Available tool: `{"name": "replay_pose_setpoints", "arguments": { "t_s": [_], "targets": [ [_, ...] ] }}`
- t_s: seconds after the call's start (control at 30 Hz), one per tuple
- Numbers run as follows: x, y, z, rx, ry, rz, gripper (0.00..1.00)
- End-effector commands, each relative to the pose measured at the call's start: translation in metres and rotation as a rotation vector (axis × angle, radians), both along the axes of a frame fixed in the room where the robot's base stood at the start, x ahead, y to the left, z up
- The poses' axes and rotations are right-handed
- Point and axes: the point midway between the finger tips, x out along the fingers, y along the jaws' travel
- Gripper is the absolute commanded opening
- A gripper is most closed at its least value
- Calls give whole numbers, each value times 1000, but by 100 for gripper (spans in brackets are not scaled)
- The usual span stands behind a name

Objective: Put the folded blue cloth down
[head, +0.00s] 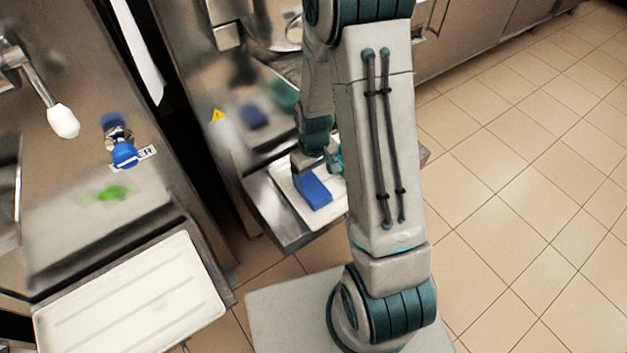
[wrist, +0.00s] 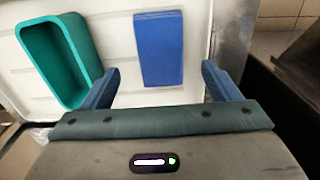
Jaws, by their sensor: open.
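The folded blue cloth (head: 314,191) lies flat on a white tray (head: 286,180) on the machine's shelf. In the wrist view the blue cloth (wrist: 159,48) lies on the white tray (wrist: 105,35), ahead of my gripper. My gripper (wrist: 160,85) is open, its two fingers wide apart on either side of the cloth's near end. Nothing is held between the fingers. In the head view my gripper (head: 315,168) is just above the tray, partly hidden by my own arm.
A green open-topped container (wrist: 52,60) stands on the tray left of the cloth in the wrist view. Another white tray (head: 130,300) is at lower left. A blue-handled tap (head: 124,153) and white-knobbed lever (head: 62,121) stick out from the left machine. Tiled floor is clear at right.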

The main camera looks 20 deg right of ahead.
Motion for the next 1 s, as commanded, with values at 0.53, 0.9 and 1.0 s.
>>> {"name": "replay_pose_setpoints", "arguments": {
  "t_s": [0.53, 0.9, 1.0],
  "targets": [
    [-4, 0, 71, 1, -15, -18, 83],
    [-58, 3, 181, 15, -105, -162, 83],
    [-79, 4, 205, 23, -128, -205, 83]
  ]
}}
